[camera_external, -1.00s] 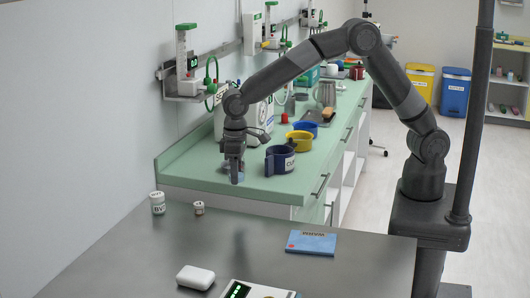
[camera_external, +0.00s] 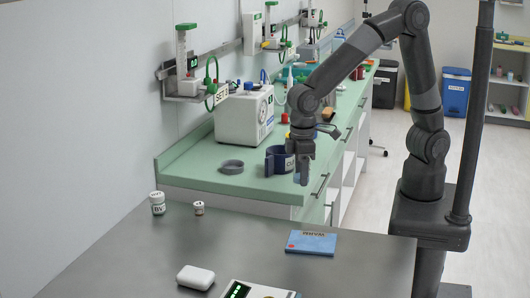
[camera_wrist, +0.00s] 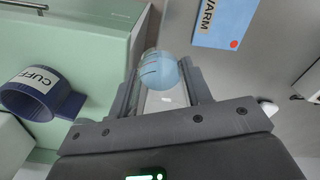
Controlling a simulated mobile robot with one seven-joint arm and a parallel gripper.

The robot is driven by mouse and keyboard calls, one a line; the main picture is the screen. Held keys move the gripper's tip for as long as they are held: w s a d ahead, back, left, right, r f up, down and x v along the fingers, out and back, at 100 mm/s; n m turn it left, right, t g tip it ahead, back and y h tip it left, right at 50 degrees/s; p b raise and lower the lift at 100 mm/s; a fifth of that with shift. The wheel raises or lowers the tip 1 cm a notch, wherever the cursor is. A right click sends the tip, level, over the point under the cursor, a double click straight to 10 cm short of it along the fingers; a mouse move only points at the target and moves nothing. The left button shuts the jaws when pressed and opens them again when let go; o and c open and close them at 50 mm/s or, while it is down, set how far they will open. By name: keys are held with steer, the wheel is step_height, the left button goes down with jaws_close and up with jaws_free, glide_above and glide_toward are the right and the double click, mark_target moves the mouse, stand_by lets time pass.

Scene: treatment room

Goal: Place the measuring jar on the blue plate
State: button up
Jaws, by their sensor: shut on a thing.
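The measuring jar (camera_wrist: 158,70) is clear, with dark marks and a pale blue part. It sits between the two fingers of my gripper (camera_wrist: 162,92) in the wrist view. In the external view my gripper (camera_external: 302,165) points down, shut on the jar, near the right front edge of the green counter and beside the dark blue cuff. Most of the jar is hard to make out there. The blue plate (camera_external: 311,243), marked WARM, lies flat on the grey metal table, nearer the camera. It also shows in the wrist view (camera_wrist: 222,22), apart from the jar.
The dark blue cuff (camera_external: 276,161) and a grey ring (camera_external: 231,167) stand on the green counter (camera_external: 200,173) near a white machine (camera_external: 243,116). On the metal table (camera_external: 150,260) are two small jars, a white rounded box (camera_external: 196,277) and a scale (camera_external: 240,290). Table around the plate is clear.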

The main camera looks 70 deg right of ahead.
steer(key=s+a+f, duration=0.1)
steer(key=s, duration=0.2)
glide_above(312, 241)
step_height(312, 241, down, 6)
steer(key=shift+f, duration=2.05)
steer(key=shift+f, duration=0.1)
steer(key=o, duration=1)
step_height(312, 241, up, 12)
